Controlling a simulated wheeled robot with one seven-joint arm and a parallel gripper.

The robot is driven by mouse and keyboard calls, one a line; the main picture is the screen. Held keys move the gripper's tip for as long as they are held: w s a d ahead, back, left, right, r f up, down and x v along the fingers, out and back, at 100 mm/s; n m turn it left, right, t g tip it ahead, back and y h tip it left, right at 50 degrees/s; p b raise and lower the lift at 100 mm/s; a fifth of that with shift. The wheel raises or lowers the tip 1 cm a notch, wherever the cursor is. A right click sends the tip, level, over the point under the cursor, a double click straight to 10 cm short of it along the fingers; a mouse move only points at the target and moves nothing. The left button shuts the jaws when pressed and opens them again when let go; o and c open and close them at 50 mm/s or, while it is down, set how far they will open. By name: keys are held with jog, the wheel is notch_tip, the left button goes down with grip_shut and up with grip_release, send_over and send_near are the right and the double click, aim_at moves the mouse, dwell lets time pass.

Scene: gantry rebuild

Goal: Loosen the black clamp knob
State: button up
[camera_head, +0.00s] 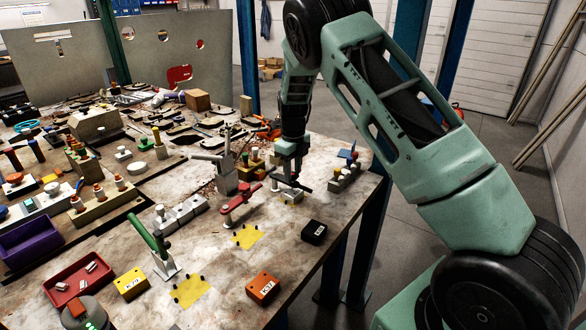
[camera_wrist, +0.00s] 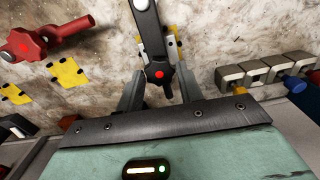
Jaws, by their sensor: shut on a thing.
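The black clamp knob (camera_wrist: 158,74) has a red dot at its centre and sits in the middle of the wrist view. A grey and dark clamp arm (camera_wrist: 148,28) runs up from it, with a pale block with yellow parts around it. My gripper (camera_wrist: 160,80) has one finger on each side of the knob and is shut on it. In the head view, my gripper (camera_head: 291,176) points down at a small pale clamp base (camera_head: 291,197) near the right edge of the bench. The knob is mostly hidden there by the fingers.
A red clamp (camera_head: 238,203) stands close on the left, and a row of grey blocks (camera_head: 345,176) on the right. A black box (camera_head: 314,232) lies in front. A green-handled clamp (camera_head: 150,240) and an orange box (camera_head: 262,287) are farther off. Yellow patches (camera_head: 247,236) lie flat.

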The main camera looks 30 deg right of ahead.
jog(key=n, duration=0.6)
jog(key=shift+a, duration=0.1)
jog(key=n, duration=0.6)
jog(key=shift+n, duration=0.4)
jog(key=n, duration=0.5)
jog(key=shift+b, duration=0.4)
jog(key=n, duration=0.6)
jog(key=shift+s+n, duration=0.1)
jog(key=shift+n, duration=0.3)
jog(key=n, duration=1.2)
jog(key=shift+f+n, duration=0.1)
jog(key=shift+n, duration=0.2)
jog(key=n+p, duration=0.1)
jog(key=n, duration=0.4)
jog(key=shift+n+p, duration=0.65)
jog(key=shift+n, duration=1.85)
